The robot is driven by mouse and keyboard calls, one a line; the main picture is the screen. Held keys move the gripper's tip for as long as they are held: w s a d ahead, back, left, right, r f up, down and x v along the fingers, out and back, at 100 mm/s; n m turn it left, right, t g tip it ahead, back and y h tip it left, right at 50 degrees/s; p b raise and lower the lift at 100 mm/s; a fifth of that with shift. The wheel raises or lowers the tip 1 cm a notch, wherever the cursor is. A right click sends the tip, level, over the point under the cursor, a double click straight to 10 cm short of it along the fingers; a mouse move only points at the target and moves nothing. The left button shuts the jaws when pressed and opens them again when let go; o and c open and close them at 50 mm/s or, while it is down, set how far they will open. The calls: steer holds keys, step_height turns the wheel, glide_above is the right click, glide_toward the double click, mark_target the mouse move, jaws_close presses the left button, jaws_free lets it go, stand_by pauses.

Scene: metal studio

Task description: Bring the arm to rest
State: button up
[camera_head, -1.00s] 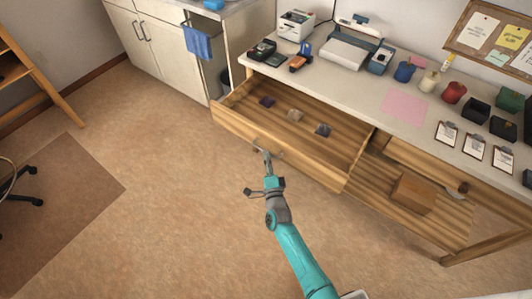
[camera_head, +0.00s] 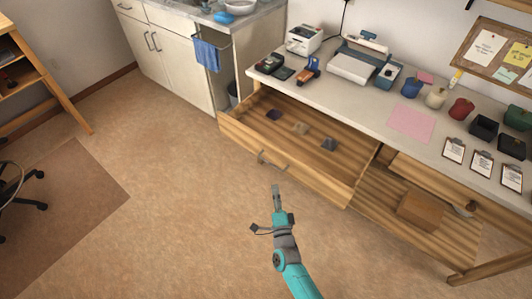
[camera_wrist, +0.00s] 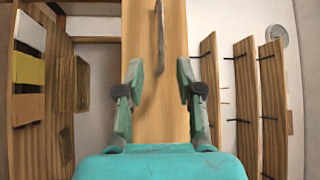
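My gripper (camera_head: 276,191) is in front of the pulled-out wooden drawer (camera_head: 245,145), just below its metal handle (camera_head: 272,165) in the head view. In the wrist view my gripper (camera_wrist: 160,75) has its two fingers spread wide apart with nothing between them. The handle (camera_wrist: 160,35) shows there as a thin grey bar against the drawer's front panel, ahead of the fingers and apart from them. My teal arm reaches up from the bottom of the head view.
The desk top (camera_head: 365,105) carries a printer, a scale, cups and clipboards. A lower drawer or shelf with a brown box (camera_head: 420,211) is at right. A white cabinet (camera_head: 178,70) stands at back left.

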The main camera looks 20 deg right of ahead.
steer(key=s+d+r+n+g+y, duration=0.1)
steer(key=s+r+n, duration=0.15)
steer(key=s, duration=0.65)
steer(key=s+r+n+y, duration=0.1)
steer(key=s+n, duration=0.3)
steer(key=s, duration=0.4)
steer(key=s+d+r+n+g, duration=0.1)
steer(key=s+r+n, duration=0.15)
steer(key=s, duration=0.65)
steer(key=s+r+n+g, duration=0.2)
steer(key=s+r+n, duration=0.7)
steer(key=s+r, duration=0.6)
steer(key=shift+s+a+r+g+y, duration=0.15)
steer(key=shift+s+r+g+y, duration=0.15)
steer(key=shift+s+y, duration=0.1)
